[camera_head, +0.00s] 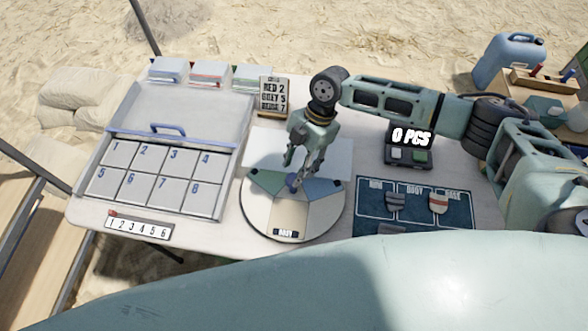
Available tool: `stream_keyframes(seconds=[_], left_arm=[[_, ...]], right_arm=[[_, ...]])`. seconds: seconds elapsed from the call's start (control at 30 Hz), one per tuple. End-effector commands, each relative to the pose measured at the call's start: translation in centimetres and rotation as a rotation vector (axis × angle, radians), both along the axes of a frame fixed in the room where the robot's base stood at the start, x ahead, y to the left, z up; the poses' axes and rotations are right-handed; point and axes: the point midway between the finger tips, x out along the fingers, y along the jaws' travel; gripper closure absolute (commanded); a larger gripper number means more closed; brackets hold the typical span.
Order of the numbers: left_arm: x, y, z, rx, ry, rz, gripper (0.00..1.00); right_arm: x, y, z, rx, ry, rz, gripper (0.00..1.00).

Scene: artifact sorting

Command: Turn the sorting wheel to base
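The round sorting wheel (256,212) lies on the table in the middle of the head view. It has blue, green and pale wedge sections. A pale section faces the front edge, with a dark label (286,233) that seems to read BODY. My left gripper is not in view.
A numbered tray (152,177) stands left of the wheel. A dark mat (417,217) with two sherds lies to the right, below a counter (409,152) reading 0 PCS. A small sign (274,96) and several boxes stand at the back. My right arm spans the right side.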

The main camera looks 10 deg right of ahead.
Motion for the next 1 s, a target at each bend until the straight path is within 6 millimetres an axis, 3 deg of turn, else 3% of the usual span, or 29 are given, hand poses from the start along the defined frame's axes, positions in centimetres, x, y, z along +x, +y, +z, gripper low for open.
stream_keyframes(seconds=[0.23, 0.53, 1.0], left_arm=[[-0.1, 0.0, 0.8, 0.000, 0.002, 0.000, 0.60], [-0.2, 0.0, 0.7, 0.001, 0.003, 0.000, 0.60], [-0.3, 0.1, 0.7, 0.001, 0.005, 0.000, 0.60]], right_arm=[[-0.5, 0.9, -2.4, 0.000, 0.001, 0.000, 0.60], [-0.6, 1.0, -2.8, -0.001, -0.001, 0.001, 0.60], [-0.4, 1.0, -2.7, 0.001, -0.004, -0.002, 1.00]])
